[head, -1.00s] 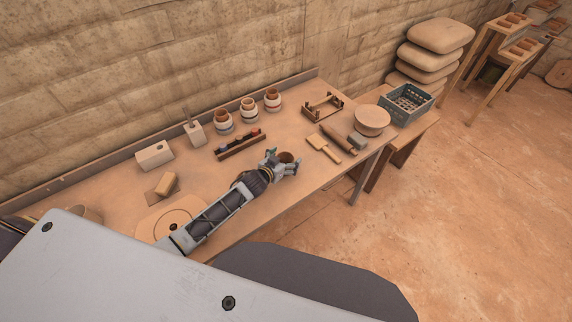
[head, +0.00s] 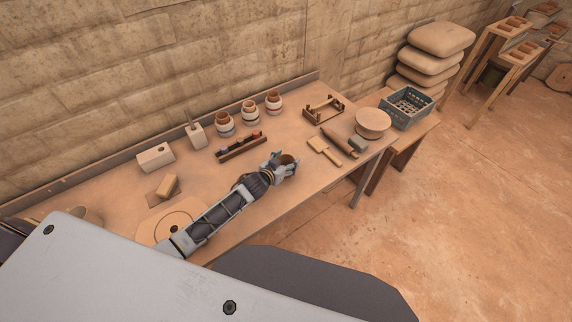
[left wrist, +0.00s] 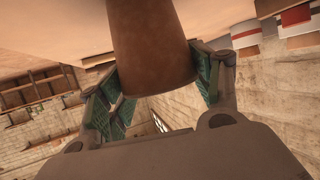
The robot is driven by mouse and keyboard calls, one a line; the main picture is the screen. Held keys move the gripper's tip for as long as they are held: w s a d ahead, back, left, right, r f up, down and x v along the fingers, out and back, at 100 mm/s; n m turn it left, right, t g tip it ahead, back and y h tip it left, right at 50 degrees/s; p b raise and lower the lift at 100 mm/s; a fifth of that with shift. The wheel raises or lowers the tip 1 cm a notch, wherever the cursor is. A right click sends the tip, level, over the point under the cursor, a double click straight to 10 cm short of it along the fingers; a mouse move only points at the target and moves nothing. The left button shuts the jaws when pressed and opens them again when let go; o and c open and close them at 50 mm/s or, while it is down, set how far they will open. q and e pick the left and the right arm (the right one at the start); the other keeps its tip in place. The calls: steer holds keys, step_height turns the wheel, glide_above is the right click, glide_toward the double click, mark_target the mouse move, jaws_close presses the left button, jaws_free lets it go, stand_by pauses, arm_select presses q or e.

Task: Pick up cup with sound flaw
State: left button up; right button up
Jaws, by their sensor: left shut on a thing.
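A brown clay cup (head: 287,159) is between the fingers of my left gripper (head: 283,166) over the front part of the workbench. In the left wrist view the cup (left wrist: 150,45) fills the top middle, with green finger pads of my left gripper (left wrist: 162,92) against both its sides. The gripper is shut on it. I cannot see any flaw on the cup. Whether it touches the bench is hard to tell. My right gripper is not in view.
Three banded jars (head: 249,115) stand at the back of the bench (head: 300,205), behind a rack of small coloured pieces (head: 241,147).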

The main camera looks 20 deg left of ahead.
arm_select(q)
steer(key=shift+r, duration=0.1)
step_height(320, 180, up, 10)
stand_by(0.7)
